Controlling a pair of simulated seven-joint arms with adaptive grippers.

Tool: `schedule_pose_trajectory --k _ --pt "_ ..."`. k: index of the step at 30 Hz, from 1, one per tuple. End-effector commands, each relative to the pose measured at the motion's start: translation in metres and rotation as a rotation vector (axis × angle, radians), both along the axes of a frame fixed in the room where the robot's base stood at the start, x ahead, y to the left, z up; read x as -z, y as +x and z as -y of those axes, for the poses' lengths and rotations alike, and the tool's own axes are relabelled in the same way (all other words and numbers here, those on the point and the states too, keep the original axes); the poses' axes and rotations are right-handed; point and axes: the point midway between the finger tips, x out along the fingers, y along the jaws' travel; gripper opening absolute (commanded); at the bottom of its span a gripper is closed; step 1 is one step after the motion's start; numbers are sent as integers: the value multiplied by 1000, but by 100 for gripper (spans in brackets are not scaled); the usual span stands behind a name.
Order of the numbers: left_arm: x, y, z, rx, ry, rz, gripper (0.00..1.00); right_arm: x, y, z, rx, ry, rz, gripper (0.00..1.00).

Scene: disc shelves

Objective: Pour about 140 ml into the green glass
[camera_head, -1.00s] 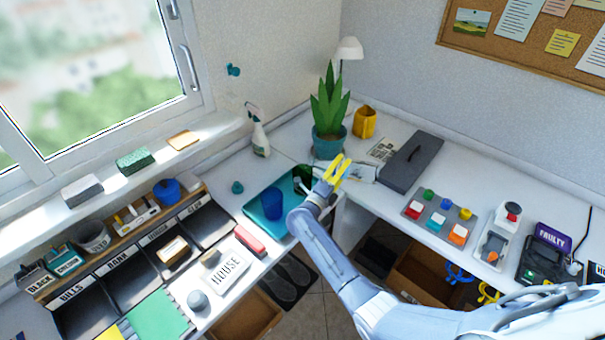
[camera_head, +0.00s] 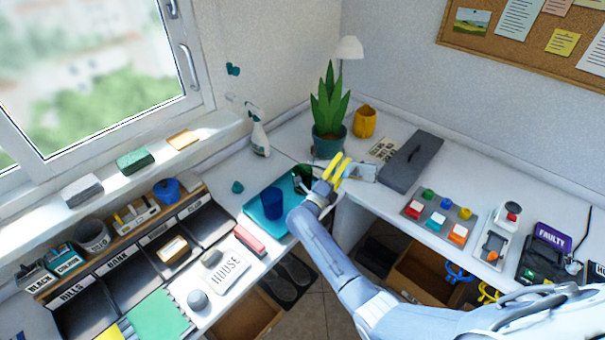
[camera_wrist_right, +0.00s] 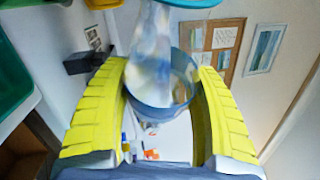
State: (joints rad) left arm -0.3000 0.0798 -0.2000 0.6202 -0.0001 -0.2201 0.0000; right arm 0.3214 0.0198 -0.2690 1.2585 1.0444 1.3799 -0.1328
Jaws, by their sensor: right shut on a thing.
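My right gripper (camera_head: 341,168) is above the back corner of the desk, its yellow fingers shut on a clear, bluish vessel (camera_wrist_right: 158,85). In the right wrist view the vessel sits between both fingers. In the head view it is mostly hidden by the gripper and looks tilted; I cannot tell whether liquid is leaving it. The green glass (camera_head: 306,172) shows as a dark green shape just left of the gripper, partly hidden; its fill level cannot be seen. A blue cup (camera_head: 272,204) stands on the teal tray (camera_head: 256,217). My left gripper is not in view.
A potted plant (camera_head: 329,115) stands close behind the gripper, with a yellow pot (camera_head: 364,122) beside it. A spray bottle (camera_head: 258,135) is at back left. A dark grey box (camera_head: 411,162) and a button panel (camera_head: 437,218) lie to the right.

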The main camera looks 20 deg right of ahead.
Motion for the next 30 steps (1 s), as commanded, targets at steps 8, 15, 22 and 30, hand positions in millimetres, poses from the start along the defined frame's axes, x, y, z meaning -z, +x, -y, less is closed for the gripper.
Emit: schedule_pose_trajectory --k 8,15,22,30 --pt "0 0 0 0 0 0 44 -2 0 0 0 -6 -1 14" --pt "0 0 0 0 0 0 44 1 1 0 -1 15 10 14" --pt "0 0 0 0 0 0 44 39 -3 5 0 336 178 14" --pt "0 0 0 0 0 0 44 36 -1 2 -1 413 223 14"
